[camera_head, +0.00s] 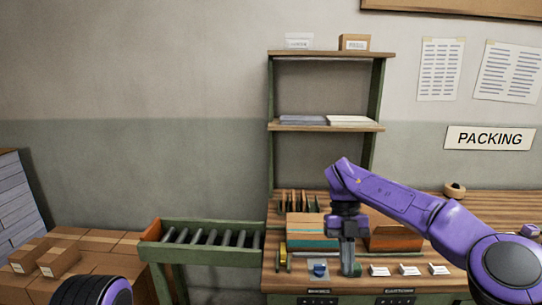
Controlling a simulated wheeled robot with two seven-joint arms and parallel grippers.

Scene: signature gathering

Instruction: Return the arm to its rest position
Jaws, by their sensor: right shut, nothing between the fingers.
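My right arm (400,205) is purple and reaches in from the right over the packing bench. Its right gripper (350,268) points straight down near the bench's front edge and is shut with nothing in it. The fingertips are close to the bench top; whether they touch it I cannot tell. A small blue item (319,269) is just left of the gripper. Only a dark and purple part of my left arm (90,291) shows at the bottom left; its gripper is out of view.
The wooden bench (478,206) holds an open box (312,226), an orange-brown bin (393,239) and white cards (409,270). A shelf (326,127) rises behind. A roller conveyor (210,237) stands left of the bench, with cardboard boxes (98,241) further left.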

